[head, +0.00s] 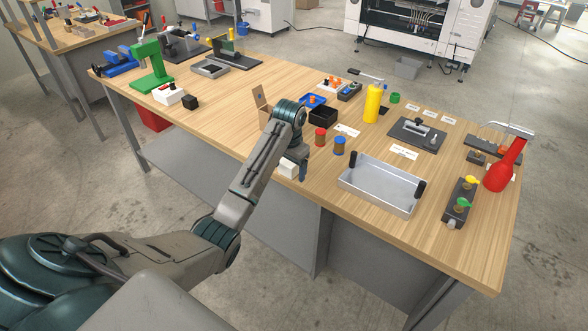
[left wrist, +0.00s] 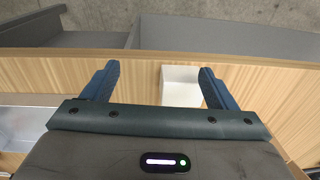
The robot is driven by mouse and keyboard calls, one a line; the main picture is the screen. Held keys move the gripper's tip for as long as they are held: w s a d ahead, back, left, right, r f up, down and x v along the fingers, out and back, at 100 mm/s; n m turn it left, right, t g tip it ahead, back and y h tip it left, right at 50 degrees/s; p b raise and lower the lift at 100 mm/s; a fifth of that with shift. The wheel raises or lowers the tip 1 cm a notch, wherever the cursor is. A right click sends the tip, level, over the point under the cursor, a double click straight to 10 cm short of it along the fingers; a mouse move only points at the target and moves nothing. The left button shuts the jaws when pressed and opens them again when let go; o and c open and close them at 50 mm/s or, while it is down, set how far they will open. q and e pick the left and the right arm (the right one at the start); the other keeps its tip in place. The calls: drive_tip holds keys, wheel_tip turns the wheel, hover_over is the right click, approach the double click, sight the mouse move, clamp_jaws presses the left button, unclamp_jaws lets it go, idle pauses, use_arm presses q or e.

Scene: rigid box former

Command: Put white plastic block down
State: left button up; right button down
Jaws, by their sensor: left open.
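The white plastic block (head: 288,168) is on the wooden table (head: 265,80) near its front edge, partly behind my left gripper. In the left wrist view the white block (left wrist: 181,86) lies between the two fingers, nearer the right finger, with a clear gap to the left finger. My left gripper (head: 303,172) is open at the block, its fingers (left wrist: 158,86) reaching toward the table's front edge. The block's lower part is hidden by the gripper body in the wrist view. My right gripper is not in view.
A red-lidded jar (head: 320,137) and a blue-lidded jar (head: 339,146) stand just right of the gripper. A grey metal tray (head: 380,187) with black handles lies further right. A black bin (head: 323,117) and a cardboard piece (head: 262,105) are behind.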

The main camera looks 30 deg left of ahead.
sight(288, 162)
use_arm(q)
drive_tip(key=shift+h, duration=0.3)
drive_tip(key=w+a+r, duration=0.1)
drive_tip(key=r, duration=0.1)
drive_tip(key=w+r, duration=0.1)
drive_tip(key=w+a+r, duration=0.1)
drive_tip(key=w+r, duration=0.1)
drive_tip(key=shift+a+r, duration=0.35)
drive_tip(key=shift+d+f, duration=0.1)
drive_tip(key=f, duration=0.5)
drive_tip(key=shift+a+p, duration=0.2)
drive_tip(key=shift+p, duration=0.15)
drive_tip(key=shift+w+f, duration=0.1)
drive_tip(key=shift+f, duration=0.15)
drive_tip(key=f, duration=0.1)
drive_tip(key=f+p, duration=0.2)
drive_tip(key=f, duration=0.1)
drive_tip(key=shift+w+a+f, duration=0.1)
drive_tip(key=shift+w+a, duration=0.15)
drive_tip(key=shift+f, duration=0.3)
drive_tip(key=c, duration=0.9)
drive_tip(key=shift+r, duration=0.1)
drive_tip(key=c, duration=0.3)
